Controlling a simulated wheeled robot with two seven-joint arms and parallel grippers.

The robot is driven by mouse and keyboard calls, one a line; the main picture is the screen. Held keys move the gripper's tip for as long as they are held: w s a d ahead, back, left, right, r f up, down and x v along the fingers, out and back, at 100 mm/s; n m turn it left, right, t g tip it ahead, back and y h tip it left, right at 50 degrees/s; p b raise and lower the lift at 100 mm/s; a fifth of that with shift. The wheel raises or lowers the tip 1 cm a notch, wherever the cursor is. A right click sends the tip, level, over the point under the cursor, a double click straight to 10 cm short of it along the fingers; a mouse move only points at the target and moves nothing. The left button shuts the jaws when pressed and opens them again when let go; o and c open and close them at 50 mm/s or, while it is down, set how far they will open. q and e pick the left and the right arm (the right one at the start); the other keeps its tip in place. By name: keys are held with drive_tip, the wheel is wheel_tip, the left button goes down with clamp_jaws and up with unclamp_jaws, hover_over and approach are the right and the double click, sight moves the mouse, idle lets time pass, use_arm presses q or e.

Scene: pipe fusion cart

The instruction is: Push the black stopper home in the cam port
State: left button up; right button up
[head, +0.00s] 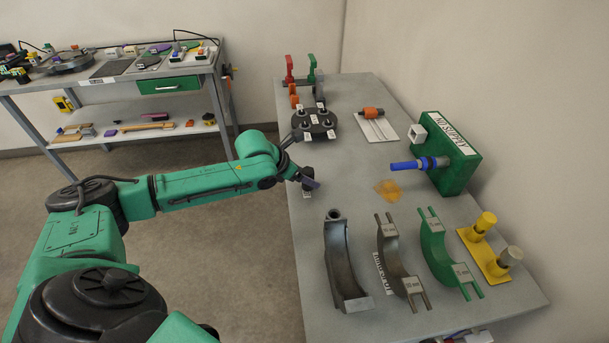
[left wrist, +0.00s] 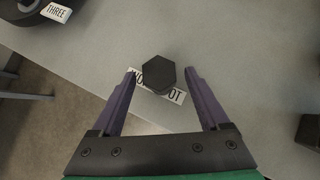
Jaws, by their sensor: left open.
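A black hexagonal piece, which looks like the stopper, stands on a partly covered white label; it shows in the left wrist view (left wrist: 159,74) and in the head view (head: 307,172). My left gripper (head: 310,184) is open, its purple fingers on either side of the piece with gaps to both. The piece sits around the fingertips, and I cannot tell the height between them. A dark round fixture (head: 316,123) with several black knobs and white tags stands behind it; one tag reads THREE in the left wrist view. I cannot tell which part is the cam port. My right gripper is out of view.
A green block (head: 460,150) with a blue-handled fitting (head: 408,165) stands at the right. An amber patch (head: 388,190) lies before it. Curved grey and green clamps (head: 343,262) and a yellow stand (head: 484,256) fill the front. The table (head: 350,190) is clear between.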

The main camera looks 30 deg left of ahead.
use_arm(q)
drive_tip(key=shift+r, duration=0.1)
drive_tip(key=v, duration=1.4)
drive_tip(key=shift+p, duration=0.3)
drive_tip(key=shift+s+a+r, duration=0.1)
drive_tip(key=shift+s, duration=0.05)
